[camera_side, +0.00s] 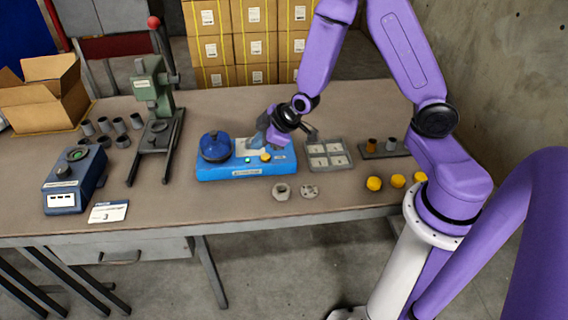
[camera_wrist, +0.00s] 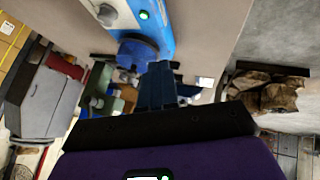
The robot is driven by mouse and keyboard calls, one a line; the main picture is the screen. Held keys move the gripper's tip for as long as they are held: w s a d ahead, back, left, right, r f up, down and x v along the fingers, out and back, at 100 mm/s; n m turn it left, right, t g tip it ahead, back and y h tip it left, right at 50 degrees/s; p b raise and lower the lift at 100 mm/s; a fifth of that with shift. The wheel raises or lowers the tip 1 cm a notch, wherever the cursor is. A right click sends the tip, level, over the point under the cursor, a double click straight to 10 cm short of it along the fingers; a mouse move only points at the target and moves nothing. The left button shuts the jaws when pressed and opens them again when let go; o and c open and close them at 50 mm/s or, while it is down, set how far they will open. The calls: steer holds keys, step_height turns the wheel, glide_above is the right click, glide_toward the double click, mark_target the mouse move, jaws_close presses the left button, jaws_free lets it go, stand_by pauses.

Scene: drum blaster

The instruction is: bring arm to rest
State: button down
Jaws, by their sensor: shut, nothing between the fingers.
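My purple arm reaches over the table from the right. My gripper (camera_side: 262,139) is just above the back of the blue machine (camera_side: 247,172), close to its panel; I cannot tell whether it touches. The machine has a dark blue round lid (camera_side: 215,146) at its left, a lit green-blue button and a yellow knob (camera_side: 265,156). In the wrist view my gripper (camera_wrist: 161,68) points toward the blue machine (camera_wrist: 150,20), its blue fingers together with nothing between them. The machine's far side is partly hidden behind my gripper.
Right of the machine are a grey sectioned tray (camera_side: 326,154), a small rack (camera_side: 384,149) and yellow caps (camera_side: 374,183). Two metal parts (camera_side: 281,192) lie in front. A green press (camera_side: 153,100), grey cups and a blue device (camera_side: 75,181) stand left.

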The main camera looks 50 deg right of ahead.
steer(key=s+a+r+n+g+y, duration=0.1)
steer(key=s+a+r, duration=0.15)
steer(key=s, duration=0.25)
steer(key=s+a+r+g, duration=0.2)
steer(key=s+a, duration=0.1)
steer(key=s, duration=0.1)
steer(key=s+a+r+n+g+y, duration=0.1)
steer(key=s+a+r, duration=0.15)
steer(key=s, duration=0.25)
steer(key=s+d+r+g+h, duration=0.1)
steer(key=s+d+r, duration=0.1)
steer(key=s, duration=0.6)
steer(key=s+d+r+n+g+h, duration=0.1)
steer(key=s+d+r+g+h, duration=0.1)
steer(key=s, duration=0.5)
steer(key=shift+s+d+r+n, duration=0.3)
steer(key=shift+s+d+r, duration=0.05)
steer(key=shift+d+r, duration=0.55)
